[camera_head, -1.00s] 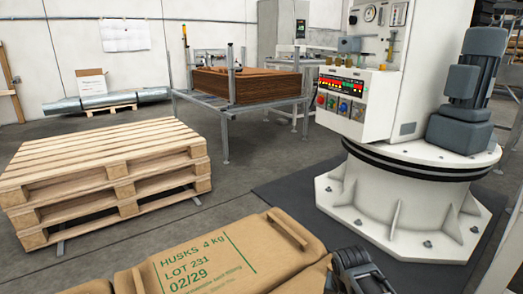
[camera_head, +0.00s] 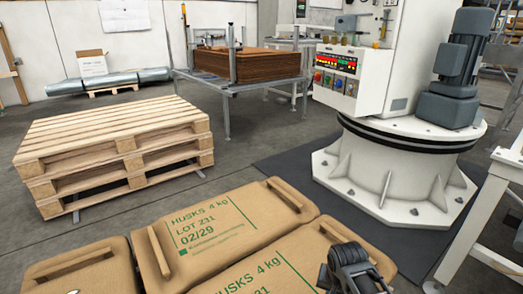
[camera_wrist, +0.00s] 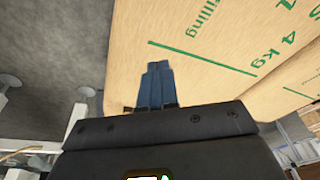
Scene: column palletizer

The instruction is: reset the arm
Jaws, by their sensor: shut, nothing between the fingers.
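My gripper (camera_wrist: 159,68) shows in the wrist view with its two dark blue fingers side by side, shut and empty. A tan sack (camera_wrist: 215,45) with green lettering lies beyond the fingertips; I cannot tell how wide the gap is. In the head view a dark end part of my arm (camera_head: 350,268) shows at the bottom, in front of the tan sacks (camera_head: 262,236). The fingertips cannot be made out there.
Stacked wooden pallets (camera_head: 112,160) stand at left. A white machine column on a round flanged base (camera_head: 395,185) stands at right, with a control panel (camera_head: 337,78). A metal table frame (camera_head: 490,215) is at the right edge. Grey floor lies between pallets and column.

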